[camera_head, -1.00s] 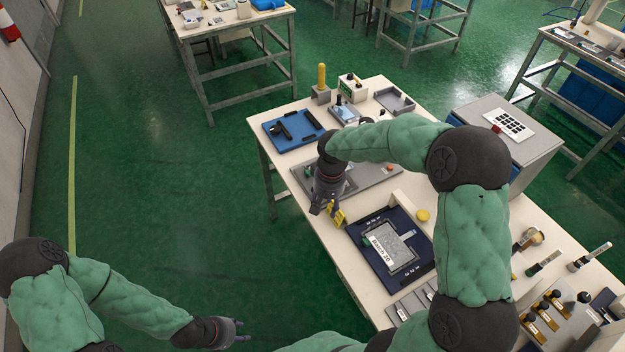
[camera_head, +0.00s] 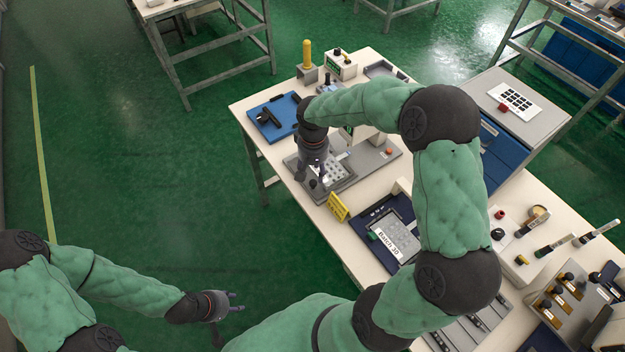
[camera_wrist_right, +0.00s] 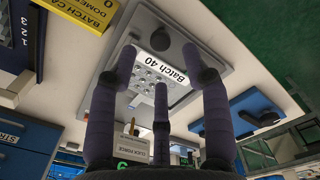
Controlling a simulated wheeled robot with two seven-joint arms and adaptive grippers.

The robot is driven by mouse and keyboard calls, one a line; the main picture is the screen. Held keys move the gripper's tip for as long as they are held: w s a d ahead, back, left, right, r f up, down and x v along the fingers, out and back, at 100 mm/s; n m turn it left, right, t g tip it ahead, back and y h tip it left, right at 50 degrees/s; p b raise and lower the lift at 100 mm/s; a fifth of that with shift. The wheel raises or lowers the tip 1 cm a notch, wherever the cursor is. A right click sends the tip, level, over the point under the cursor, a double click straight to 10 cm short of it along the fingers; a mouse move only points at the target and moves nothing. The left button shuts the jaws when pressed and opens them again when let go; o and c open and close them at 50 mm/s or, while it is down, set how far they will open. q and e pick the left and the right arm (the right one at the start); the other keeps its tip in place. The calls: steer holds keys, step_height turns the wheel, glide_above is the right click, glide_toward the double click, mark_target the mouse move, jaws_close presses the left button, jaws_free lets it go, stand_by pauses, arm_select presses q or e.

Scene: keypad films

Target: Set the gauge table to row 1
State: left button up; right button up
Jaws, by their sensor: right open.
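The gauge is a grey base plate (camera_head: 372,163) with a red button, on the bench in the head view. Its table (camera_head: 335,172) carries a dotted keypad film. In the right wrist view the gauge table (camera_wrist_right: 196,75) shows a "Batch 40" label (camera_wrist_right: 166,68) and a dark round knob (camera_wrist_right: 160,40). My right gripper (camera_head: 316,180) is over the table's near side; in the wrist view its three fingers (camera_wrist_right: 162,75) are spread around the label and the knob, with nothing between them. Contact cannot be told. My left gripper (camera_head: 238,301) is open and empty over the floor.
A blue tray (camera_head: 265,125) with black parts lies beyond the gauge. A "CLICK FORCE" housing (camera_wrist_right: 128,143) rises near the gauge table. Racks with small tools stand at right.

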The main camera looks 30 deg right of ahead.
mark_target(313, 182)
steer(key=shift+f+b, duration=0.55)
steer(key=shift+f, duration=2.2)
jaws_close()
